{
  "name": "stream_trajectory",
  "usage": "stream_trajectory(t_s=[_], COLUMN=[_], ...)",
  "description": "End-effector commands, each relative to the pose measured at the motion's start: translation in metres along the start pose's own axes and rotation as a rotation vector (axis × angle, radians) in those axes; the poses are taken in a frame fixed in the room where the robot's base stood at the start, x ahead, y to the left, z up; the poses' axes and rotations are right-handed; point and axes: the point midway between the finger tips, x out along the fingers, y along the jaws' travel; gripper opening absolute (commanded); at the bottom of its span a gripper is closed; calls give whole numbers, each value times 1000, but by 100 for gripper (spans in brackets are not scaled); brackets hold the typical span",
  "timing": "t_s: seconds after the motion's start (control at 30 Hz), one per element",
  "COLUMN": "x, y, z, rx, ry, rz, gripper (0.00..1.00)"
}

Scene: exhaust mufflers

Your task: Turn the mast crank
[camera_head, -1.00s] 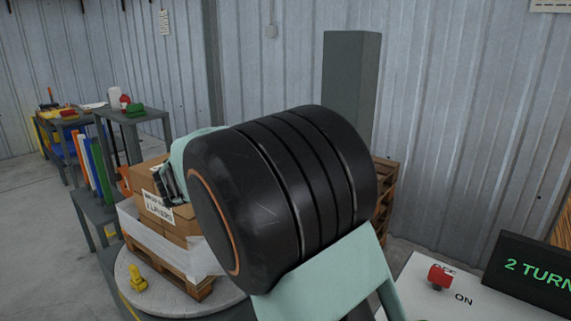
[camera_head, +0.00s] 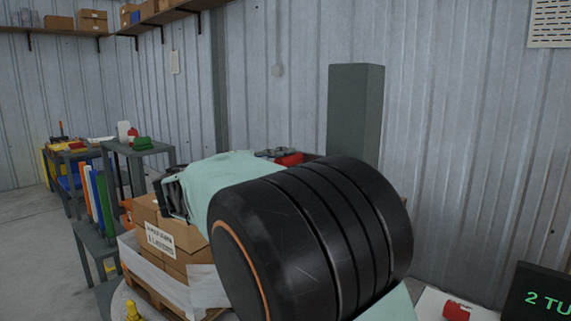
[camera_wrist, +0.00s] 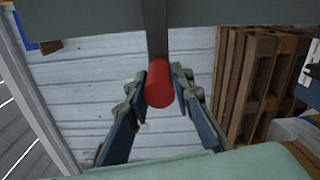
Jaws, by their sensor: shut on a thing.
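The crank's red round handle (camera_wrist: 160,84) shows in the wrist view between the two fingers of my gripper (camera_wrist: 160,90). The fingers are shut on it from both sides. A grey bar (camera_wrist: 157,30) runs from the handle up to a wide dark grey piece at the top of the view. In the head view a red part (camera_head: 290,159) shows just above my arm, left of the tall grey mast (camera_head: 356,115). My arm hides most of the crank and gripper there.
A wrapped pallet of cartons (camera_head: 170,240) stands at the left. Wooden pallets (camera_wrist: 262,75) stand on the right in the wrist view.

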Motion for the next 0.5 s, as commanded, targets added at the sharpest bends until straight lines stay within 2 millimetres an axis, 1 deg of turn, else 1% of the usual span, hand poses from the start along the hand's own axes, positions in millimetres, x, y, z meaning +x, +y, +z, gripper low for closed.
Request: stream_trajectory(t_s=[0.07,0.1,0.23,0.27,0.5], x=[0,0,0,0,0], y=[3,3,2,2,1], z=[0,0,0,0,0], rx=[0,0,-1,-1,-1], ry=[1,1,1,1,0], rz=[5,5,4,3,2], gripper=[0,23,38,39,39])
